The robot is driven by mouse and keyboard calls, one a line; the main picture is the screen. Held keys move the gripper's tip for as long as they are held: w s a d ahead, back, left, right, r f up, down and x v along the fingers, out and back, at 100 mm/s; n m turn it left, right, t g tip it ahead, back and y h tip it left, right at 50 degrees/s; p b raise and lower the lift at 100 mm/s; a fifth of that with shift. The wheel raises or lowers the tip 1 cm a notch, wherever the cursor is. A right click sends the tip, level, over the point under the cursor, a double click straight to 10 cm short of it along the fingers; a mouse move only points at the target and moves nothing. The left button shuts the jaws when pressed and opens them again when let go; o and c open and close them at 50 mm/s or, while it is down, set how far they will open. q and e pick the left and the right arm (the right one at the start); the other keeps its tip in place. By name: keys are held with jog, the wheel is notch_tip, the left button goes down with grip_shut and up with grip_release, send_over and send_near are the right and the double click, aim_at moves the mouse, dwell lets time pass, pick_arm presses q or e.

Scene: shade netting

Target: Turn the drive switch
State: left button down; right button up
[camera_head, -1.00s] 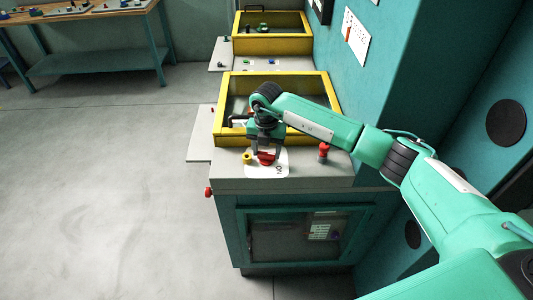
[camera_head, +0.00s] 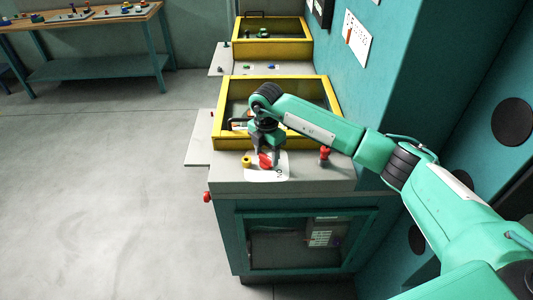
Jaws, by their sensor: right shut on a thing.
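The red drive switch (camera_head: 265,161) sits on a white label plate (camera_head: 268,175) on the grey top of the near cabinet. My right gripper (camera_head: 265,156) points down over the switch and is shut on it. The gripper's fingers partly hide the switch. The switch's knob looks tilted compared with the plate's edges. My left gripper is out of view.
A yellow knob (camera_head: 246,161) stands just left of the switch, and a red knob (camera_head: 324,156) stands to its right. A yellow-framed box (camera_head: 222,128) lies just behind. A red button (camera_head: 207,197) sticks out of the cabinet's left side. The floor (camera_head: 110,210) at left is clear.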

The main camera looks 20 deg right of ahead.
aim_at(266, 156)
jog(key=shift+r, duration=0.1)
jog(key=o, duration=1)
jog(key=shift+r+b, duration=0.3)
jog(key=shift+r, duration=0.1)
jog(key=shift+r+b, duration=1.9)
jog(key=shift+r, duration=4.55)
